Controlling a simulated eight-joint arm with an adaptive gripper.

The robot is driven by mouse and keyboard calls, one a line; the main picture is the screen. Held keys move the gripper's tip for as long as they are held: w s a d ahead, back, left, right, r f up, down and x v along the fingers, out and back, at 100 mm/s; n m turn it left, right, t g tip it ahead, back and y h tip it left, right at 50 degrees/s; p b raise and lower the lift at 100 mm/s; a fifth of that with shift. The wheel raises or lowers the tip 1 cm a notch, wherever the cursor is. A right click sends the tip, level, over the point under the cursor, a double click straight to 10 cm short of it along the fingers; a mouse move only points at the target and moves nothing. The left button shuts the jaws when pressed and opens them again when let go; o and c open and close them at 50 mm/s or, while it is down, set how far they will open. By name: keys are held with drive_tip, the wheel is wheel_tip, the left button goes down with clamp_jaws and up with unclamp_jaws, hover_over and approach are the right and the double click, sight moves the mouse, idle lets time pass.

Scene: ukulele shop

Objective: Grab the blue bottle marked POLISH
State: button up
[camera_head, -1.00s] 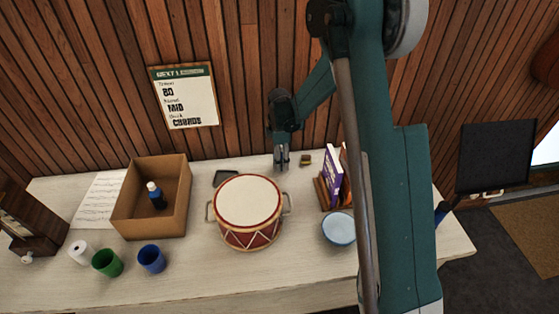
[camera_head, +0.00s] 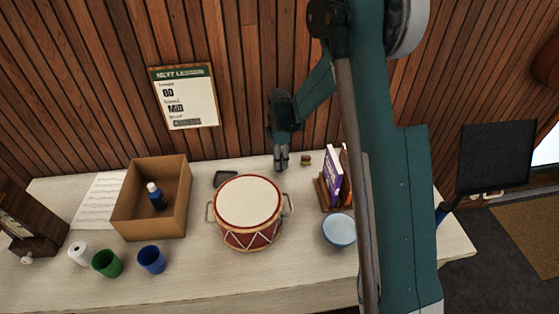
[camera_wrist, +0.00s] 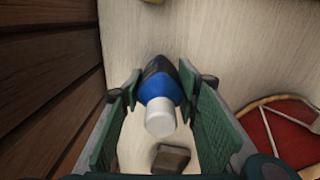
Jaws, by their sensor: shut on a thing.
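My gripper (camera_head: 281,161) is low over the table behind the drum, near the wall. In the wrist view its two green fingers are shut on a blue bottle (camera_wrist: 158,88) with a white cap and a dark lower part. The cap points toward the wrist camera. No marking on this bottle is readable, and in the head view the gripper mostly hides it. Another dark blue bottle (camera_head: 158,200) with a white cap stands in the open cardboard box (camera_head: 125,212) at the left. Its marking is not readable either.
The drum (camera_head: 248,203) stands in front of my gripper. Books (camera_head: 332,175) and a light-blue bowl (camera_head: 339,230) are to the right. A dark flat object (camera_head: 227,178) and a small brown object (camera_head: 305,160) lie near the gripper. Green (camera_head: 107,263) and blue (camera_head: 152,259) cups stand at front left.

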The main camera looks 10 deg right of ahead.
drive_tip(key=shift+r+p, duration=0.4)
drive_tip(key=shift+r, duration=4.45)
